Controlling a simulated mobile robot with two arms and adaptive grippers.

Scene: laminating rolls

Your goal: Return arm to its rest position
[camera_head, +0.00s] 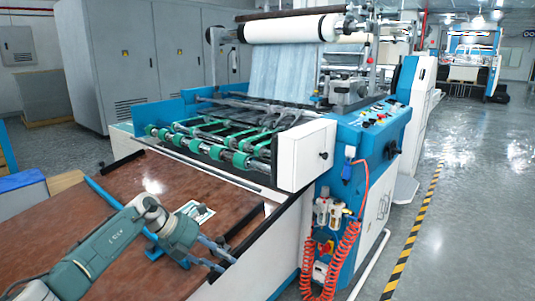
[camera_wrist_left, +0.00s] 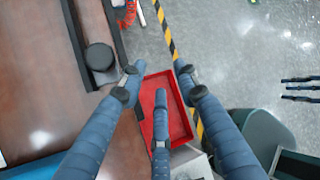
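My left arm (camera_head: 105,245) reaches in from the lower left over the brown table in the head view. My left gripper (camera_head: 228,258) is at the table's near right edge, with its blue-grey fingers pointing right. In the left wrist view the gripper (camera_wrist_left: 158,78) has its fingers spread apart with nothing between them, so it is open and empty. My right gripper is out of the head view. In the left wrist view several dark, parallel fingers (camera_wrist_left: 302,88) at the right edge appear to be those of my right gripper, spaced apart and holding nothing visible.
A red tray (camera_wrist_left: 181,125) lies below the left fingers, beside the brown table (camera_wrist_left: 35,75). A black round object (camera_wrist_left: 99,57) is on the table's edge side. A printed sheet (camera_head: 199,212) and blue bar (camera_head: 105,193) lie near my arm. The laminating machine (camera_head: 345,130) stands beyond.

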